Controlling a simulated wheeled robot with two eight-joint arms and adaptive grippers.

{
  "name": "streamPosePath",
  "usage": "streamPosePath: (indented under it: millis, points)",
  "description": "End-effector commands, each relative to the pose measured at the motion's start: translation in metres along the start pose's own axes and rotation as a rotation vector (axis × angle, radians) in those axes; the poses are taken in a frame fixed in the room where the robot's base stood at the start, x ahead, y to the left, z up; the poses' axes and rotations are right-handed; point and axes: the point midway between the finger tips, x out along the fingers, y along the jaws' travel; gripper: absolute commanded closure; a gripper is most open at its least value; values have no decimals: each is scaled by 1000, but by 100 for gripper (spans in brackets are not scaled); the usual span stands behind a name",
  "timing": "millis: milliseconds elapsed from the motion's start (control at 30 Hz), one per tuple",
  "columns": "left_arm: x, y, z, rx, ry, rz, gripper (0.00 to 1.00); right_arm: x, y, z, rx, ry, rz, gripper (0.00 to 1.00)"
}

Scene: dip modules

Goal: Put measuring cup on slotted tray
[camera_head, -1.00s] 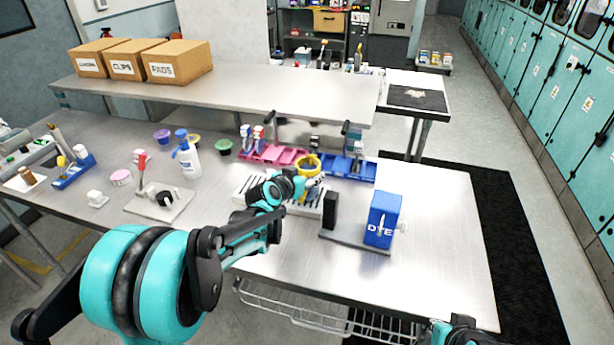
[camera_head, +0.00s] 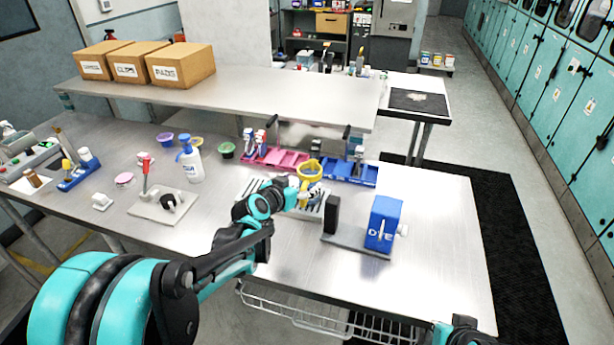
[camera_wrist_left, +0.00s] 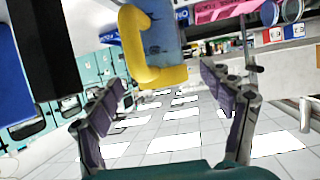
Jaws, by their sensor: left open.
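The yellow measuring cup (camera_head: 309,167) shows its round rim and a handle pointing down, over the back part of the pale slotted tray (camera_head: 250,188). My left gripper (camera_head: 312,194) is over the tray, just in front of the cup, and hides part of both. In the left wrist view the gripper (camera_wrist_left: 165,82) is open, its fingers spread wide. The yellow hooked part of the cup (camera_wrist_left: 150,50) lies beyond the fingertips, with a gap on each side. I cannot tell whether the cup touches the tray. My right gripper is not clearly seen.
A blue box marked DYE (camera_head: 383,222) on a grey stand (camera_head: 350,240) is right of the tray. Pink bins (camera_head: 275,157) and blue bins (camera_head: 350,173) stand behind. A white bottle (camera_head: 190,163) and a stand (camera_head: 160,205) are left. The front right tabletop is clear.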

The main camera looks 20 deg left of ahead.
Motion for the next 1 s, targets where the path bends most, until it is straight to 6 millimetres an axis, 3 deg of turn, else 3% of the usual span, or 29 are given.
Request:
streamPosePath:
  millis: [133, 367, 567, 700, 800, 1000]
  points:
    - [-33, 0, -2, -1, -1, -1, 20, -10, 0, -7, 0, 0, 0, 100]
    - [-58, 1, 0, -1, -3, 1, 20, -14, 0, -10, 0, 0, 0, 100]
    - [-94, 36, 14, -20, -106, 33, 20, -14, 0, -10, 0, 0, 0, 100]
    - [-146, 71, 47, -51, -263, 33, 20, -14, 0, -10, 0, 0, 0, 100]
    - [-185, 86, 77, -74, -374, 0, 20, -14, 0, -10, 0, 0, 0, 100]
    - [-244, 90, 125, -110, -518, -104, 20, -14, 0, -10, 0, 0, 0, 100]
